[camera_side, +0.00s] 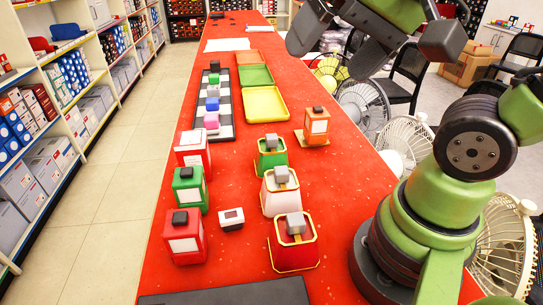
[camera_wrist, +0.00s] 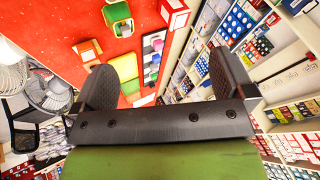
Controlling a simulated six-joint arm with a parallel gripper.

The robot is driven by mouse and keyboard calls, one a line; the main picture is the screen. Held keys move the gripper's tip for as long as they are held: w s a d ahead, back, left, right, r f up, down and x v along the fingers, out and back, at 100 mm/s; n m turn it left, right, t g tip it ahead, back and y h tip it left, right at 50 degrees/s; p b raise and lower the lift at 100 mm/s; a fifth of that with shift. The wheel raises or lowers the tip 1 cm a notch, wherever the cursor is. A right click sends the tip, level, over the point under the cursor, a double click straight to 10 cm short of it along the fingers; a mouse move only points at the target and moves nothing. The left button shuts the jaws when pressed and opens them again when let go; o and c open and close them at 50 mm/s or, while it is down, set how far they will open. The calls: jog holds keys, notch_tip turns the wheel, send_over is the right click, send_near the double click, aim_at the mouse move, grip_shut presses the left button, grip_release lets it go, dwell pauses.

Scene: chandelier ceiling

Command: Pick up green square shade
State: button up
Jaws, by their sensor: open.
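A green box-like shade (camera_side: 190,190) with a black knob and a white label stands upright on the red table, between two red shades in the left row. A second green shade (camera_side: 272,154), flared with a grey knob, stands at the back of the right row. A green shade (camera_wrist: 118,20) also shows at the top of the wrist view. My gripper (camera_side: 334,58) is open and empty, high above the table's right side, apart from every shade. In the wrist view its two fingers (camera_wrist: 165,82) are spread wide with nothing between them.
White (camera_side: 281,195) and red (camera_side: 294,248) flared shades, an orange shade (camera_side: 316,127), a yellow tray (camera_side: 265,104) and a checkered strip (camera_side: 227,130) occupy the table.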

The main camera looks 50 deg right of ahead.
jog(key=w+d+f+m+g+h, duration=0.1)
jog(key=w+d+m, duration=0.1)
jog(key=w+m, duration=0.2)
jog(key=w+d+f+m+g, duration=0.1)
jog(key=w+d+m, duration=0.1)
jog(key=w+m, duration=0.15)
jog(key=m+g, duration=0.4)
jog(key=m, duration=0.8)
send_over(272, 136)
jog(key=shift+n+h, duration=0.25)
jog(key=shift+h, duration=0.05)
jog(key=f, duration=1.3)
jog(key=shift+s+f, duration=0.3)
jog(key=shift+f, duration=0.1)
jog(key=shift+m, duration=0.7)
jog(key=f, duration=0.5)
jog(key=shift+w+d+f, duration=0.15)
jog(key=shift+d+f, duration=0.2)
jog(key=shift+w+a+f, duration=0.1)
jog(key=shift+a+f, duration=0.05)
jog(key=shift+f, duration=0.9)
jog(key=shift+a+f, duration=0.15)
jog(key=shift+f, duration=0.85)
jog(key=shift+w+a+f, duration=0.1)
jog(key=shift+a+f, duration=0.05)
jog(key=shift+f, duration=0.9)
jog(key=c, duration=0.9)
jog(key=shift+c, duration=0.2)
